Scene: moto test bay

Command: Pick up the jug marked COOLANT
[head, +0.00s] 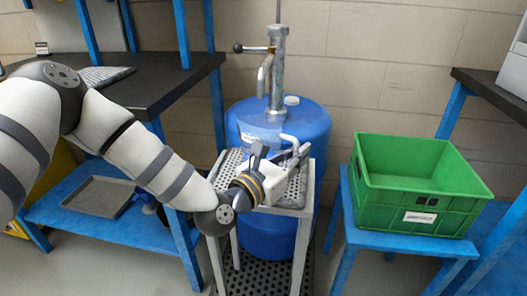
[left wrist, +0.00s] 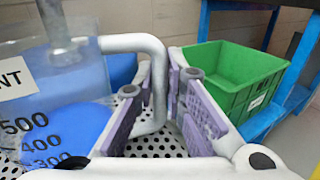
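A clear jug (left wrist: 62,88) of blue liquid stands at the left of the left wrist view. It is cut off, but its label ends in "NT" and it has printed volume marks. Its pale bent handle (left wrist: 157,62) reaches right and down between the fingers of my left gripper (left wrist: 160,92). The fingers are close together at the tips, with the handle filling the gap. In the head view, my left gripper (head: 286,157) is over the perforated stand (head: 296,203), and the jug is hard to tell from the blue drum behind. My right gripper is not in view.
A blue drum (head: 315,120) with a hand pump (head: 276,80) stands just behind the stand. A green crate (head: 418,209) sits on a blue stool (head: 408,240) to the right. A dark-topped bench (head: 150,92) is at the left, with a grey tray (head: 98,196) on its lower shelf.

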